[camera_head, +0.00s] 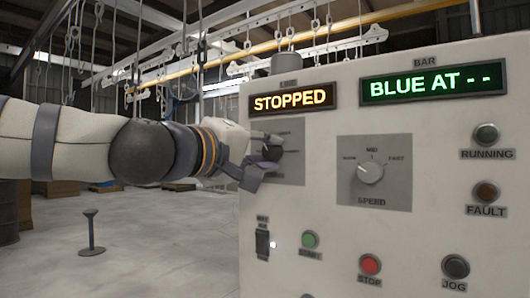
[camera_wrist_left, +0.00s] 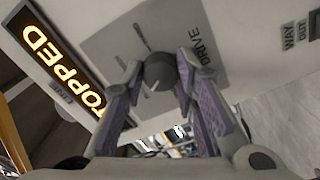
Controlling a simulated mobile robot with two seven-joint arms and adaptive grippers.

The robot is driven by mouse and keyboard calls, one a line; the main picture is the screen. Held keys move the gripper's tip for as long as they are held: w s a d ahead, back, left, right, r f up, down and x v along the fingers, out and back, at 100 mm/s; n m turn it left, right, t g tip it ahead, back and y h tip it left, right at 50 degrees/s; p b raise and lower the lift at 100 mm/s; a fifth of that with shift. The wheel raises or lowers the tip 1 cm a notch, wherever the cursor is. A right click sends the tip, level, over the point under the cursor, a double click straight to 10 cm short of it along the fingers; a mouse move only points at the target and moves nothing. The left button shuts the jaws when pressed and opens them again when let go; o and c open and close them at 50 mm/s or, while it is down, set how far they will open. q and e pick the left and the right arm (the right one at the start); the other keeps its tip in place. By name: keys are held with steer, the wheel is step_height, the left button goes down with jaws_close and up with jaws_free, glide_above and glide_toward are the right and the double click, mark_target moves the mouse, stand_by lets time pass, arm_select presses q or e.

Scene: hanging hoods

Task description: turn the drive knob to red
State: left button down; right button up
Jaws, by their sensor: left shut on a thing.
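The dark drive knob (camera_head: 272,149) sits on a grey plate (camera_head: 291,170) on the left of the white control panel, under the "STOPPED" display. The arm and gripper cover part of the plate in the head view. My left gripper (camera_head: 262,158) reaches in from the left and is shut on the knob. In the left wrist view the knob (camera_wrist_left: 161,69) stands between the purple-grey finger pads, with the word DRIVE beside it on the plate (camera_wrist_left: 206,48). No red mark around the knob can be made out. My right gripper is not in view.
The speed knob (camera_head: 371,172) is right of the drive plate. A green start button (camera_head: 310,240), red stop button (camera_head: 370,264), black jog button (camera_head: 456,266) and small switch (camera_head: 262,243) lie below. A green display (camera_head: 433,84) reads "BLUE AT - -". Open floor lies left of the panel.

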arm_select(q)
steer(key=n, duration=0.5)
steer(key=shift+n, duration=0.3)
steer(key=n, duration=0.5)
steer(key=shift+n, duration=0.6)
steer(key=c, duration=1.3)
jaws_free()
steer(key=shift+r, duration=0.1)
steer(key=v, duration=1.2)
